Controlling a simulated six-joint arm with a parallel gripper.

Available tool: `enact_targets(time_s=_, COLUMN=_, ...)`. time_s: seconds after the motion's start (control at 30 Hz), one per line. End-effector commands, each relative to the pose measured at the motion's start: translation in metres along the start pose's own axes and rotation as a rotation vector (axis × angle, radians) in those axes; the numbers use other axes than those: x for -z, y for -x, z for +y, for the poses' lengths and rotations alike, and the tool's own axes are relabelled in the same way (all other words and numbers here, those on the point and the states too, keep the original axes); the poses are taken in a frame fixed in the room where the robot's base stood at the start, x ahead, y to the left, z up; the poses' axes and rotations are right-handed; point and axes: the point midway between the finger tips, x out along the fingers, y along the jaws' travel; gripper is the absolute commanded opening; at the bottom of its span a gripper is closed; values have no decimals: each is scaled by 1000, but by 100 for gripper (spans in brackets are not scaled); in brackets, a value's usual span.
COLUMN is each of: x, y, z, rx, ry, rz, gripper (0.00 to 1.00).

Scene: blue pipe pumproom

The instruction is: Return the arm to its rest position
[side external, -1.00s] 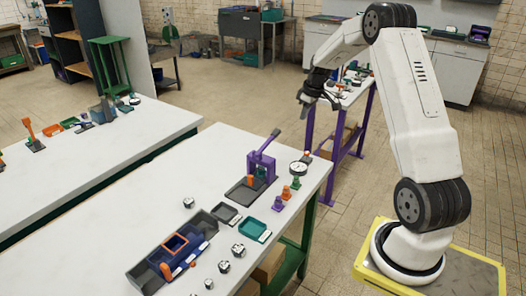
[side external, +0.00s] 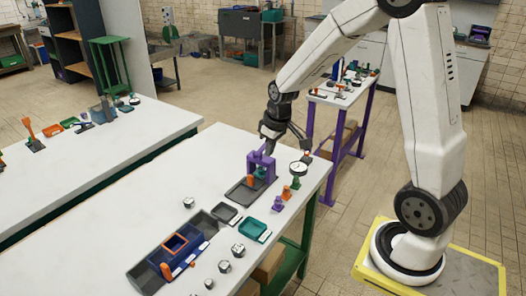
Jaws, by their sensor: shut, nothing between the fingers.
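My gripper (side external: 284,133) hangs low over the right end of the near white workbench (side external: 130,215), below my bent arm. It is shut and holds nothing. In this view it overlaps the top of a purple lever press (side external: 257,166), and its dark body hides part of the press lever. I cannot tell whether it touches the press. A round dial gauge (side external: 299,170) stands just right of and below the gripper.
Orange and purple small parts (side external: 286,193) stand by the gauge. A green tray (side external: 255,229), dark tray (side external: 224,212), several metal nuts (side external: 238,250) and a blue divided bin (side external: 160,262) lie on the bench. A purple-legged table (side external: 352,95) stands behind.

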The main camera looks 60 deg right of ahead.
Motion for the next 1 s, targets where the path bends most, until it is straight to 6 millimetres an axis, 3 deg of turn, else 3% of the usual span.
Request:
enact_targets(time_s=0.03, x=-10, y=2, z=-20, rx=1, ry=10, rz=2, gripper=0)
enact_targets(time_s=0.2, x=-46, y=5, z=-70, rx=5, ry=13, rz=10, gripper=0)
enact_targets(time_s=0.4, x=-87, y=7, z=-108, rx=13, ry=16, rz=20, gripper=0)
enact_targets(time_s=0.6, x=-107, y=7, z=-121, rx=18, ry=15, rz=26, gripper=0)
enact_targets(time_s=1.0, x=-109, y=7, z=-122, rx=19, ry=13, rz=26, gripper=0)
